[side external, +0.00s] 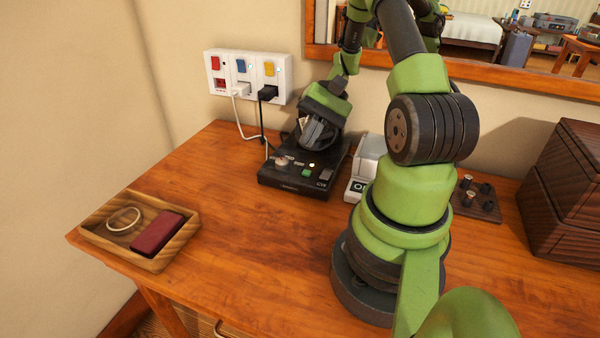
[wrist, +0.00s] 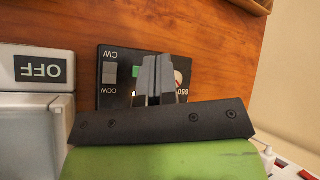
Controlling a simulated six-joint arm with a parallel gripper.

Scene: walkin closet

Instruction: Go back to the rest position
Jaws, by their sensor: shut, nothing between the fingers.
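My gripper (side external: 318,138) hangs low over the back of a black control box (side external: 305,178) on the wooden table. Its two grey fingers (wrist: 157,75) are together in the wrist view, with nothing seen between them. The box has a pale knob, a green button and a grey switch marked CW and CCW; they also show in the wrist view on the black panel (wrist: 112,92). The fingers cover part of the panel there. I cannot tell whether the fingertips touch the box.
A white device marked OFF (side external: 358,182) stands right of the box. A wall socket panel (side external: 248,76) with plugs and cables is behind. A wooden tray (side external: 97,229) lies left, brown boxes (side external: 570,190) and a small board with knobs (side external: 474,205) right. The front-middle tabletop is clear.

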